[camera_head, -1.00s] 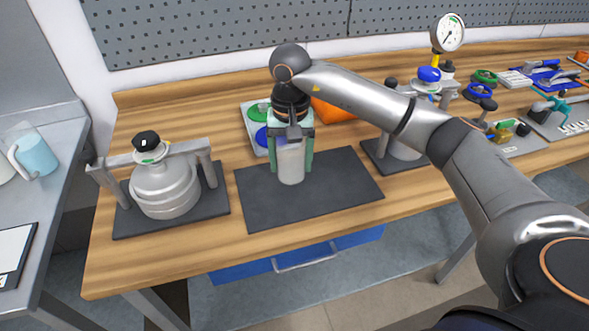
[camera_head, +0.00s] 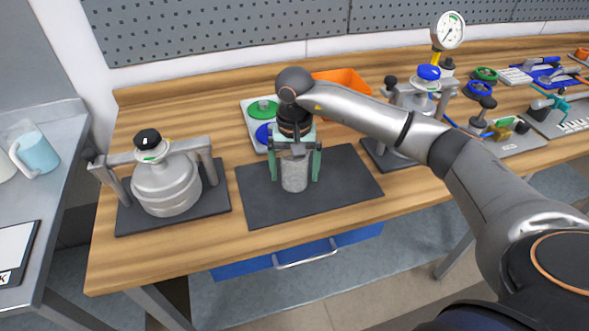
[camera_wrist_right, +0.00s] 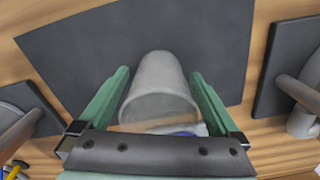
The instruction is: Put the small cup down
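The small grey cup (camera_head: 294,176) stands upright on the dark mat (camera_head: 350,188) in the middle of the wooden bench. My right gripper (camera_head: 295,180) points down over it with its green fingers on either side. In the right wrist view the cup (camera_wrist_right: 160,80) sits between the spread fingers, with a gap showing on each side, so the gripper (camera_wrist_right: 160,74) is open around the cup and not clamping it. My left gripper is not in view.
A lidded metal vessel in a clamp frame (camera_head: 165,185) stands left of the mat, and a similar one (camera_head: 405,140) stands to the right. Behind are a tray with green and blue discs (camera_head: 250,112) and an orange bin (camera_head: 352,78). The mat's front is clear.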

